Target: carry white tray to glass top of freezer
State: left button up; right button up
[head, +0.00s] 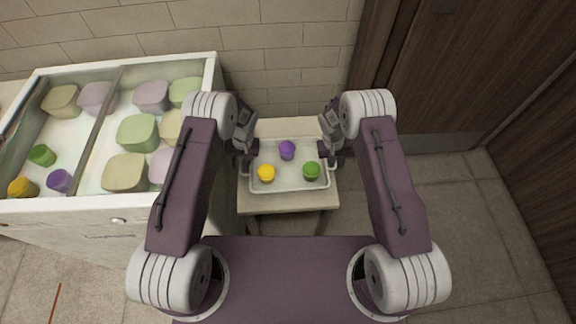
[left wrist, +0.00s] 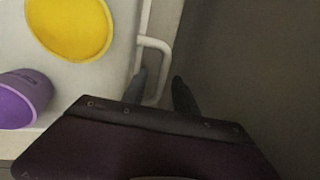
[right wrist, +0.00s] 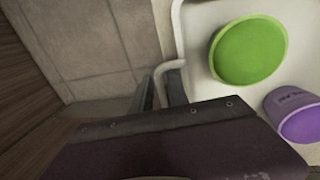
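The white tray (head: 290,187) rests on a small table, with a yellow (head: 266,173), a purple (head: 287,150) and a green sauce cup (head: 311,171) on it. My left gripper (head: 245,158) is at the tray's left handle. In the left wrist view its fingers (left wrist: 160,92) stand apart on either side of the handle bar (left wrist: 152,42). My right gripper (head: 330,157) is at the right handle. In the right wrist view its fingers (right wrist: 159,92) straddle that handle (right wrist: 172,65), with a narrow gap. The freezer's glass top (head: 117,85) is at the left.
The freezer (head: 110,222) holds several pale tubs, and yellow, green and purple cups show at its left end. The small table (head: 290,202) stands close to the freezer's right side. A tiled wall is behind and a brown door (head: 460,70) at the right. Floor at the right is clear.

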pick_arm(q)
jog(key=c, duration=0.3)
pick_arm(e)
jog(key=c, duration=0.3)
pick_arm(q)
grip_shut()
pick_arm(e)
grip_shut()
dwell(0.7)
